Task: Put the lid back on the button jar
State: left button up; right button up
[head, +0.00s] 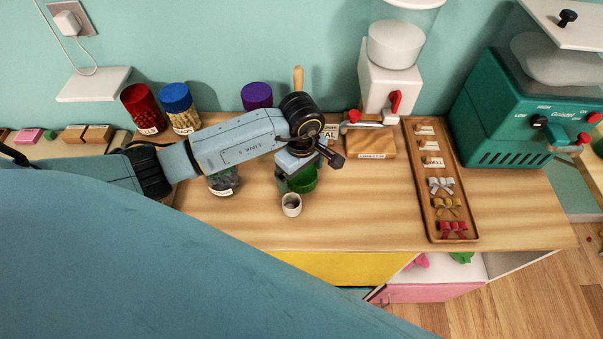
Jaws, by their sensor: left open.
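My left gripper (306,167) points down over the middle of the table and is open. A green round thing (303,184) shows just below it, partly hidden by the gripper; I cannot tell whether it is a lid or a jar, or whether they touch. A clear jar with dark contents and a white label (223,182) stands left of it, its top hidden by my left arm. Its label is too small to read, so I cannot tell if it is the button jar. My right gripper is not in view.
A small white cup (291,205) stands in front of the gripper. A red jar (143,108), a blue-lidded jar (178,100) and a purple lid (257,95) are behind my arm. A wooden tray with bows (434,207) lies right.

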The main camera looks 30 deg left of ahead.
aim_at(302, 173)
pick_arm(q)
jog(key=c, duration=1)
jog(key=shift+r, duration=0.1)
notch_tip(302, 173, up, 10)
dwell(0.4)
